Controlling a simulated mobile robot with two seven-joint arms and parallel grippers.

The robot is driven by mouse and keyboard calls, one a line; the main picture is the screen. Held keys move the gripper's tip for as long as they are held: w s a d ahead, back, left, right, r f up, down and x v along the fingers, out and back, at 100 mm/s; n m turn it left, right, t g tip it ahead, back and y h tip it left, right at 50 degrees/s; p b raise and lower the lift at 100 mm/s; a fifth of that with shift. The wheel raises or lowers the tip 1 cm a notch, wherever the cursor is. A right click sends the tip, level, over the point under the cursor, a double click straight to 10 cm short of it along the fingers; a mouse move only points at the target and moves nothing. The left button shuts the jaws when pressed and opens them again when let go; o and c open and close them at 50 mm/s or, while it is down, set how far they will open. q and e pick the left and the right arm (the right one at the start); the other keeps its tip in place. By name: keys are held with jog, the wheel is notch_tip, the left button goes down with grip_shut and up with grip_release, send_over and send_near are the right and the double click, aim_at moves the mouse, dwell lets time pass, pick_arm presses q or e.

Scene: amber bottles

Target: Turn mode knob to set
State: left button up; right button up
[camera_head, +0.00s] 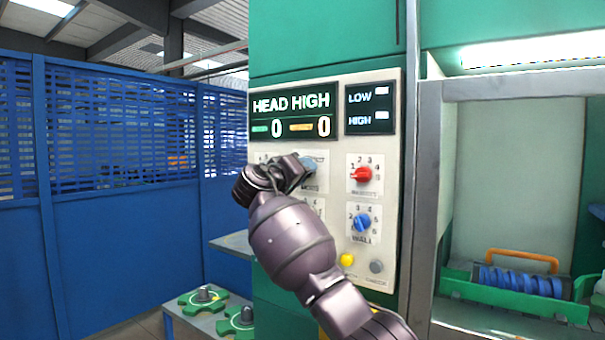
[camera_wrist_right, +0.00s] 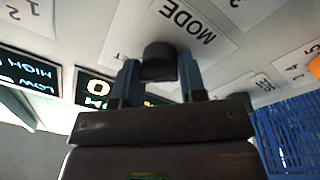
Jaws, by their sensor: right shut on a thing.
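The mode knob (camera_wrist_right: 160,55) is dark and sits on a white plate marked MODE in the right wrist view, where the picture is turned round. My right gripper (camera_wrist_right: 161,82) is shut on it, with one blue-grey finger on each side. In the head view my right gripper (camera_head: 306,166) is at the upper left dial of the control panel (camera_head: 337,145) and hides the knob. The MODE label shows partly just below the gripper. The knob's pointer and its setting cannot be made out. My left gripper is not in view.
A red knob (camera_head: 362,174) and a blue knob (camera_head: 362,222) are close on the right. A yellow button (camera_head: 347,260) and a grey button (camera_head: 376,267) are below. The display (camera_head: 291,114) above reads HEAD HIGH, 0 and 0. My forearm covers the panel's lower left.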

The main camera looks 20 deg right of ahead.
jog(key=shift+f, duration=0.2)
jog(key=o, duration=0.9)
jog(key=shift+w, duration=0.1)
jog(key=shift+r, duration=0.15)
jog(key=v, duration=1.1)
jog(key=shift+r, duration=0.1)
